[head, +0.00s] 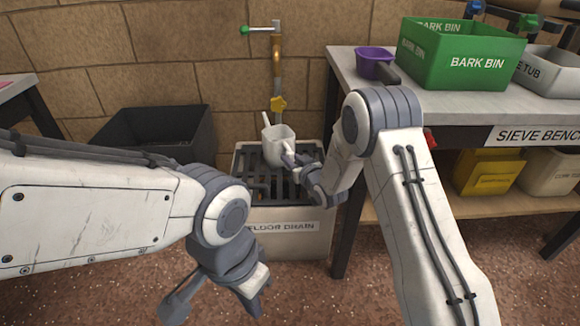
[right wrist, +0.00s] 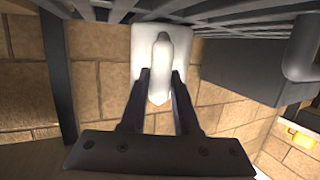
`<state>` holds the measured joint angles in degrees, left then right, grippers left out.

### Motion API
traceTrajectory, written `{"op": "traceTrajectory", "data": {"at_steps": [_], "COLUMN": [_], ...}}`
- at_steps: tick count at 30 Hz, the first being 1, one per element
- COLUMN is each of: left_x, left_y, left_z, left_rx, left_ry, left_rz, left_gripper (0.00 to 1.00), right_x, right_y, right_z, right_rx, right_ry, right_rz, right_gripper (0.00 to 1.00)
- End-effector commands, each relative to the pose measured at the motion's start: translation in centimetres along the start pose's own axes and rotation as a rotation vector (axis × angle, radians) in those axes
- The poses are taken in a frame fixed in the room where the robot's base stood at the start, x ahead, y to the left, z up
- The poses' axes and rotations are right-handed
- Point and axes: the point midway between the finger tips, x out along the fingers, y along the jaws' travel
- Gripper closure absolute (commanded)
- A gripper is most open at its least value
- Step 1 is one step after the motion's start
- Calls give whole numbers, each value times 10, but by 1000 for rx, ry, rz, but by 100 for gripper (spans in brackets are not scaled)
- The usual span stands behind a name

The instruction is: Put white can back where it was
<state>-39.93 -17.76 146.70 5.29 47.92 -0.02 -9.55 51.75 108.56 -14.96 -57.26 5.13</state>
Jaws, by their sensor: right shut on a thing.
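The white can (head: 278,137) is at the floor drain, in front of the tap, with its thin spout pointing up and left. My right gripper (head: 292,158) is shut on the can's near side. In the right wrist view the can (right wrist: 146,42) sits between the two fingers (right wrist: 160,88), which close around a narrow white part like a handle. I cannot tell whether the can touches the grate. My left gripper (head: 213,308) is open and empty, low in front of the drain and well away from the can.
The floor drain (head: 300,222) is a pale box with a dark grate. A brass tap pipe (head: 277,65) rises behind it. A dark bin (head: 150,130) stands left. The sieve bench (head: 450,103) at right carries a purple scoop (head: 374,62) and a green bark bin (head: 460,60).

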Motion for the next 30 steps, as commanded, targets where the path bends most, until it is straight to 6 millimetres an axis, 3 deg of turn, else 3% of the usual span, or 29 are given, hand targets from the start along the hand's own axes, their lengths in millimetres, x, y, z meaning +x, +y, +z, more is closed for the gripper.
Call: {"op": "traceTrajectory", "data": {"at_steps": [11, 12, 13, 14, 25, 30], "left_x": [3, 2, 1, 1, -3, -17], "left_y": [0, 0, 0, 0, 0, 1], "left_z": [0, 0, 0, 0, 0, -1], "left_rx": [0, 0, 0, 0, 0, 0], "left_ry": [1, 1, 1, 1, 1, 1], "left_rz": [0, 0, 0, 0, 0, 0], "left_gripper": [100, 100, 100, 100, 100, 100], "right_x": [1, 1, 0, 0, -2, -28], "right_y": [1, 0, 0, 0, 1, 1], "right_z": [3, 2, 2, 2, -3, -4], "right_rx": [0, 0, 0, 0, 0, 2], "right_ry": [2, -1, -1, -1, -1, -5], "right_rz": [0, 0, 0, 0, 1, 2], "right_gripper": [100, 55, 44, 40, 40, 40]}}
